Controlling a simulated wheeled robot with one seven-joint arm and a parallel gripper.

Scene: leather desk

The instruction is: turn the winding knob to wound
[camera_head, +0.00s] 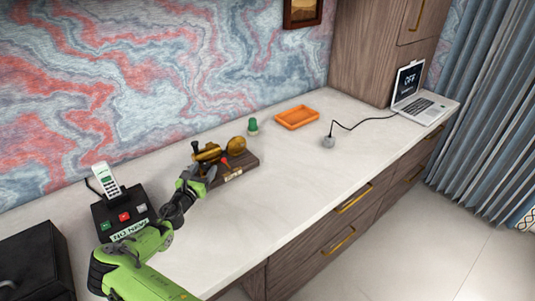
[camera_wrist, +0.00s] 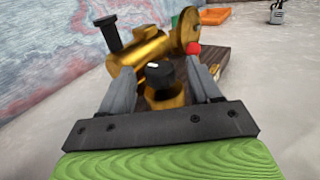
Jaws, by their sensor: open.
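The winding knob is a dark, round cap with a small white mark (camera_wrist: 160,75), seen in the wrist view on a brass base in front of a brass cylinder. The brass device (camera_head: 210,152) sits on a dark wooden block (camera_head: 240,165) on the counter in the head view. It has a black upright handle (camera_wrist: 109,33) and a small red part (camera_wrist: 193,48). My gripper (camera_wrist: 162,82) is open, with one finger on each side of the knob. I cannot tell whether the fingers touch it. In the head view my gripper (camera_head: 190,183) is at the device's near left end and hides part of it.
A green object (camera_head: 253,126), an orange tray (camera_head: 297,117), a grey corded object (camera_head: 328,142) and a laptop (camera_head: 420,105) lie farther right. The counter front is clear.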

